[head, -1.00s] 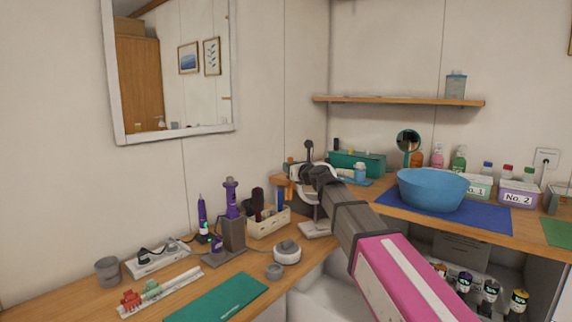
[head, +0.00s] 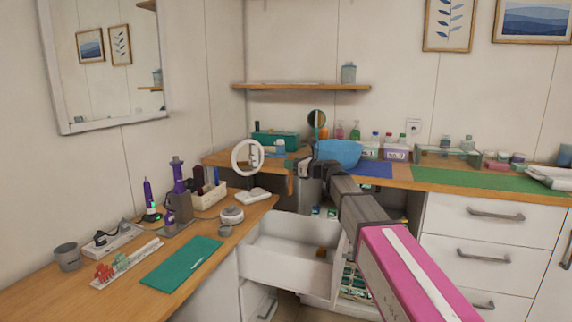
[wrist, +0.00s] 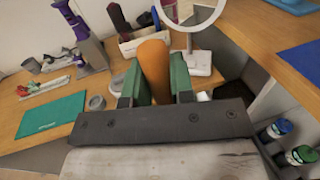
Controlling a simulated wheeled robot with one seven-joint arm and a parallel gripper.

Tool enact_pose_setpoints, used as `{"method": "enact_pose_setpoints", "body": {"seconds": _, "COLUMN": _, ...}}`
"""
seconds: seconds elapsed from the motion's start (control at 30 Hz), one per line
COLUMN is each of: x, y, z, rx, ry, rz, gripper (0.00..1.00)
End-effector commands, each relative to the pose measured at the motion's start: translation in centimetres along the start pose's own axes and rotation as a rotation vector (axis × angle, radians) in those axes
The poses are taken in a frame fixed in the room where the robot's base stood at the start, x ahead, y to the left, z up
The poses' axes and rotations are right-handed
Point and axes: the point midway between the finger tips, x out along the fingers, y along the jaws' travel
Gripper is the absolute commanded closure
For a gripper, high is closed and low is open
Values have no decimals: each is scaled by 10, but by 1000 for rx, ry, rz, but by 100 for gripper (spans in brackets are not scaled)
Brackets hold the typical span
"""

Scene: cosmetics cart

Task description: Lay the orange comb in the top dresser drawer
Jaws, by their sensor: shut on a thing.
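The orange comb (wrist: 154,64) shows in the wrist view as a rounded orange piece between the green fingers of my gripper (wrist: 160,85), which is shut on it. Its teeth cannot be made out. In the head view my gripper (head: 297,169) is small and partly hidden by my wrist, above the gap between the two counters, with a bit of the orange comb (head: 291,184) below it. The top dresser drawer (head: 285,267) is pulled open below the left desk, lower than my gripper. A small orange-brown item (head: 320,252) shows at its right inside; the rest looks bare.
The ring light (head: 247,157), a round grey pot (head: 231,215) and a green mat (head: 182,262) are on the desk beside the drawer. Open shelves with bottles (head: 357,283) lie right of the drawer.

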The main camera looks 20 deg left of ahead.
Motion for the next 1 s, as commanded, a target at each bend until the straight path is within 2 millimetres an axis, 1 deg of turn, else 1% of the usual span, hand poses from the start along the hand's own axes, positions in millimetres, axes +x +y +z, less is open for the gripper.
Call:
{"method": "enact_pose_setpoints", "body": {"seconds": 0.17, "x": -2, "y": -3, "z": -3, "rx": 0, "ry": 0, "rz": 9, "gripper": 100}}
{"method": "enact_pose_setpoints", "body": {"seconds": 0.27, "x": -2, "y": -3, "z": -12, "rx": 1, "ry": 1, "rz": 10, "gripper": 100}}
{"method": "enact_pose_setpoints", "body": {"seconds": 0.7, "x": -2, "y": -3, "z": -78, "rx": 2, "ry": 2, "rz": 9, "gripper": 100}}
{"method": "enact_pose_setpoints", "body": {"seconds": 0.83, "x": -2, "y": -3, "z": -92, "rx": 2, "ry": 1, "rz": 9, "gripper": 100}}
{"method": "enact_pose_setpoints", "body": {"seconds": 1.0, "x": -2, "y": -3, "z": -100, "rx": 0, "ry": 0, "rz": 9, "gripper": 100}}
